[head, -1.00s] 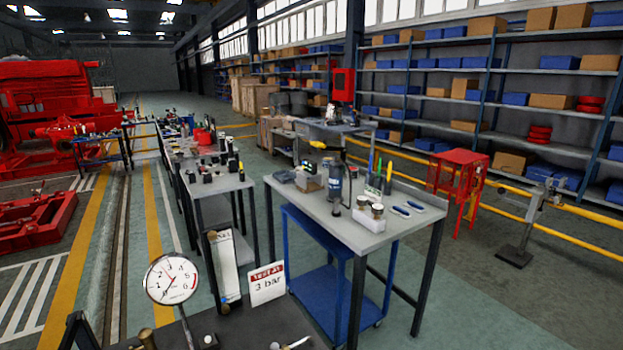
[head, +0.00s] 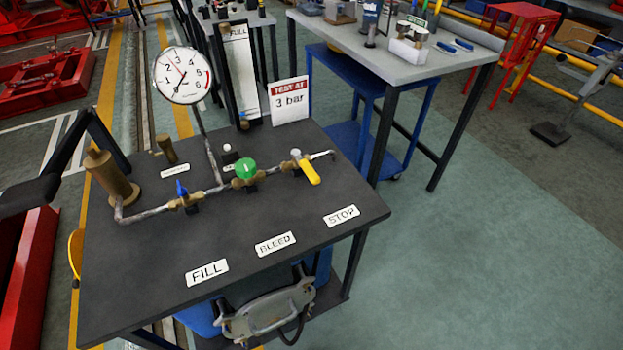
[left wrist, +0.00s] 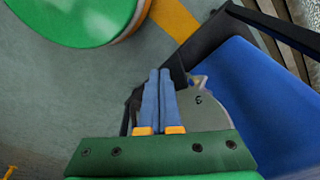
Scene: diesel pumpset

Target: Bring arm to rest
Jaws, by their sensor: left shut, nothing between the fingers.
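My left gripper (left wrist: 160,75) shows in the left wrist view. Its two blue fingers lie side by side, shut and empty, in front of a green palm plate. A grey rounded part marked "3" is just beyond and to the right of the fingers; I cannot tell whether they touch it. I cannot make out the left gripper in the head view. My right gripper is in neither view. In the head view, the dark test bench (head: 300,215) carries a pipe with a blue-handled valve (head: 182,189), a green knob (head: 246,169) and a yellow-handled valve (head: 310,172).
A pressure gauge (head: 182,76) stands above the bench, beside a "TEST AT 3 bar" sign (head: 290,100). A black bar (head: 105,140) slants over the bench's left side. A grey worktable (head: 400,60) stands behind.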

